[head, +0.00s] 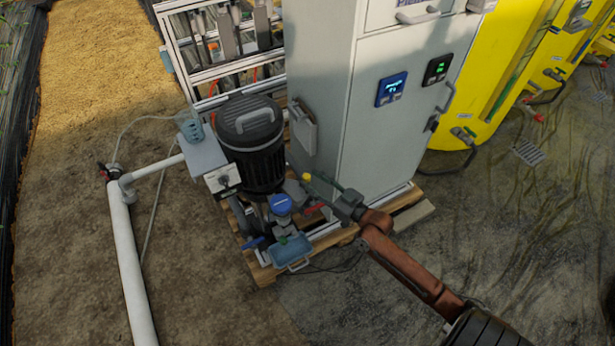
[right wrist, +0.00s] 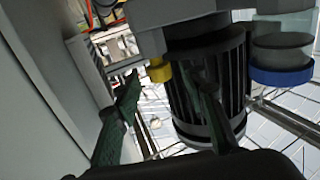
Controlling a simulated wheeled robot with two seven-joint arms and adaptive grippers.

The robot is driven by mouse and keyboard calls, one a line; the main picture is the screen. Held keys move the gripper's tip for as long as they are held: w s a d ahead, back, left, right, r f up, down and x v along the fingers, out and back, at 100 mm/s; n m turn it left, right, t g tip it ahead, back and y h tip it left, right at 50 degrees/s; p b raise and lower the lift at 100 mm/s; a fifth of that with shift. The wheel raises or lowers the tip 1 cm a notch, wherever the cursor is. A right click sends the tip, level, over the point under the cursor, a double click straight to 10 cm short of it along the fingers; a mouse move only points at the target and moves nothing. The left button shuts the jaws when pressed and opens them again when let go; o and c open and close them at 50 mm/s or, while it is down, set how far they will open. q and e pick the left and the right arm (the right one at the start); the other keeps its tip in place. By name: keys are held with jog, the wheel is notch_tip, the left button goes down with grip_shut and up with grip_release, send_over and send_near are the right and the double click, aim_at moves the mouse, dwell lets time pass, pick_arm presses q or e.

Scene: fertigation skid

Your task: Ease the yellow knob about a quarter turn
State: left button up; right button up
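The yellow knob (head: 307,177) is small and sits low beside the black motor, in front of the grey cabinet. In the right wrist view, the yellow knob (right wrist: 160,70) shows between the tips of my right gripper (right wrist: 160,76), with a visible gap to the left finger and a narrower one to the right. My right gripper (head: 321,182) reaches in from the lower right in the head view and looks open and empty, its green fingers close to the knob. I cannot tell how far the tips reach along the knob. My left gripper is not in view.
The black ribbed motor (head: 250,145) stands left of the knob. The grey cabinet (head: 325,100) rises close behind it. A red handle (head: 314,209) and a blue-capped part (head: 281,204) are just below. A white pipe (head: 128,255) runs along the left. Bare ground lies at lower right.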

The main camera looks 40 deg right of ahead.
jog(key=s+d, duration=0.1)
jog(key=s, duration=0.8)
